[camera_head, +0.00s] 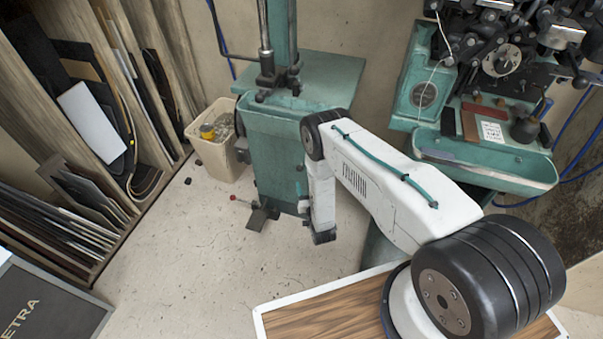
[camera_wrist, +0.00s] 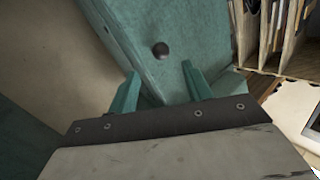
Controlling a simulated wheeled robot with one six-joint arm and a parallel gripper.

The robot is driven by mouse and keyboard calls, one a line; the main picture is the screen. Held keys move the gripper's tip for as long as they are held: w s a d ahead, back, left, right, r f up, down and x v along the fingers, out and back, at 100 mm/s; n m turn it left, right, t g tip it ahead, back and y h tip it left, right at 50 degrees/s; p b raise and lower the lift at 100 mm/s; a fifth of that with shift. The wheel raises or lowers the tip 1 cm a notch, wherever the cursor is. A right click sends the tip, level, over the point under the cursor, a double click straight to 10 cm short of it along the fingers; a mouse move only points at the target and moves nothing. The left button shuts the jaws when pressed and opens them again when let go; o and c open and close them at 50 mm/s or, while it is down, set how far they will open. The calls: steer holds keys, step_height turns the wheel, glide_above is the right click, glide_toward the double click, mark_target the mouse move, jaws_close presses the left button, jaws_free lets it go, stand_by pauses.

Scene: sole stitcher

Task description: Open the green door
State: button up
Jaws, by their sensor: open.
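The green door (camera_wrist: 195,30) is a flat, worn green panel with a small round dark knob (camera_wrist: 160,50) in the wrist view. My gripper (camera_wrist: 160,70) is open, its two green fingers apart and pointing toward the panel. The knob shows just beyond the fingertips, between them, with nothing gripped. A lighter green edge runs along the panel's left side; I cannot tell whether the door is fully closed. In the head view the green cabinet (camera_head: 268,150) stands behind my lowered arm, which hides part of it; the fingers cannot be made out there.
A beige bin (camera_head: 215,150) stands left of the cabinet, and a dark pedal (camera_head: 262,214) lies at its foot. Wooden racks with sheets (camera_head: 60,215) line the left. A green stitching machine (camera_head: 480,170) is at right. The floor (camera_head: 190,260) between is mostly clear.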

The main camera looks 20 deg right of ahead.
mark_target(301, 171)
steer(key=w, duration=0.7)
steer(key=shift+w+d+r, duration=0.15)
steer(key=shift+w, duration=0.2)
jaws_close()
steer(key=shift+s, duration=0.1)
